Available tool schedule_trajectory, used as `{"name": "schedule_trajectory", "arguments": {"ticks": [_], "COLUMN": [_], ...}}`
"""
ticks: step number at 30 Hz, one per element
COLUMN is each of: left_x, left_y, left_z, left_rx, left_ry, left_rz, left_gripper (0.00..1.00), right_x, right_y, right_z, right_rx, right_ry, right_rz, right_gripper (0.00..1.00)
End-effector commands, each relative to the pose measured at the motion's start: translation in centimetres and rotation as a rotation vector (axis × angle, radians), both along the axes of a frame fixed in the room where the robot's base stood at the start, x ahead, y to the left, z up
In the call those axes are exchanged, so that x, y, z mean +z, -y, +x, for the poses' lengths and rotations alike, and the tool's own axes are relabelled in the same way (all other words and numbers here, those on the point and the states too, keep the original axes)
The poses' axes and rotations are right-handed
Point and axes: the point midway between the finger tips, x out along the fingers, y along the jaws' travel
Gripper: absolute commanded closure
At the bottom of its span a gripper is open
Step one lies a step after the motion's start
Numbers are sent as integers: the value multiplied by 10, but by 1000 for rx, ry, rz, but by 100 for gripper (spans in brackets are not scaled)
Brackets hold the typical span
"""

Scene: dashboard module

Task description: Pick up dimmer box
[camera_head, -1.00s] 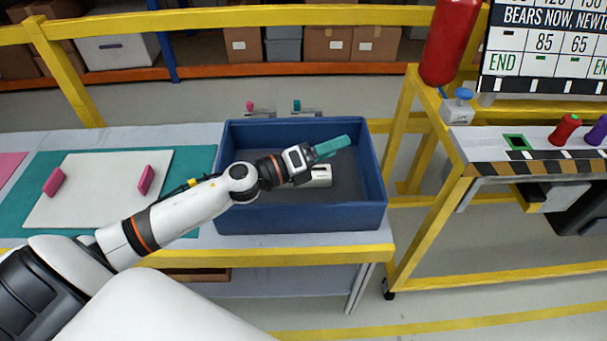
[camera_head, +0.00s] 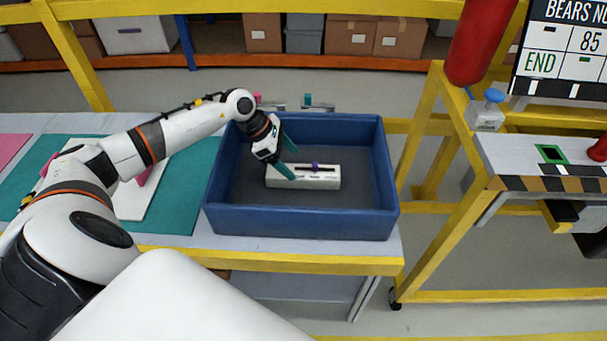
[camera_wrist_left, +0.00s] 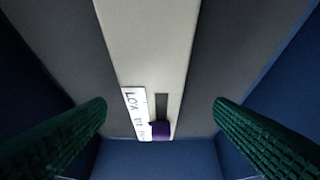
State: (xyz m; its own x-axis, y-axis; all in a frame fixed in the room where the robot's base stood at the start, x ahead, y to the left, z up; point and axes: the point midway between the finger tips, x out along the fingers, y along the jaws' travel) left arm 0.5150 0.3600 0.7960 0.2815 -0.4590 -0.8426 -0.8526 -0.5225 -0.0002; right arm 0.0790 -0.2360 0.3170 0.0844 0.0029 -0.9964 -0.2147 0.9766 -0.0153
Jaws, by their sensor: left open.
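The dimmer box (camera_head: 325,181) is a long whitish box with a dark slot, a purple slider knob and a lettered label. It lies on the floor of the blue bin in the head view. In the left wrist view the box (camera_wrist_left: 147,45) runs between the fingers, with the purple knob near its lower end. My left gripper (camera_head: 288,157) is open with green fingers. It points down into the bin at the left end of the box. In the wrist view the fingers (camera_wrist_left: 158,130) stand apart on either side, with gaps to the box. My right gripper is not in view.
The blue bin (camera_head: 300,222) has raised walls all round and stands on the table. A teal mat (camera_head: 190,185) with a white board lies to its left. A yellow-framed stand with a red cylinder (camera_head: 477,40) and a blue-topped button (camera_head: 488,110) is at right.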

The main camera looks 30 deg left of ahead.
Motion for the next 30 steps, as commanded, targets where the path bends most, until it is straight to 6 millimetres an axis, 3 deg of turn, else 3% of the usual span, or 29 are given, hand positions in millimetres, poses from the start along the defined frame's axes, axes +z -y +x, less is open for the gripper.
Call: {"name": "schedule_trajectory", "arguments": {"ticks": [10, 15, 22, 23, 30], "left_x": [-25, -42, -44, -44, -44], "left_y": [29, 35, 36, 35, 35], "left_z": [8, 13, 14, 14, 14], "left_rx": [-2, 0, 0, 0, 1], "left_ry": [-1, -1, 1, 1, 1], "left_rz": [-5, -2, -1, -1, -2], "left_gripper": [24, 24, 24, 25, 65], "right_x": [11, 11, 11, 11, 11], "right_y": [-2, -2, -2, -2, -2], "right_z": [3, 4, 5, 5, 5], "right_rx": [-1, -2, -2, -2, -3], "right_ry": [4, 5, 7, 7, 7], "right_rz": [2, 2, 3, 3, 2], "right_gripper": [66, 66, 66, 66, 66]}}
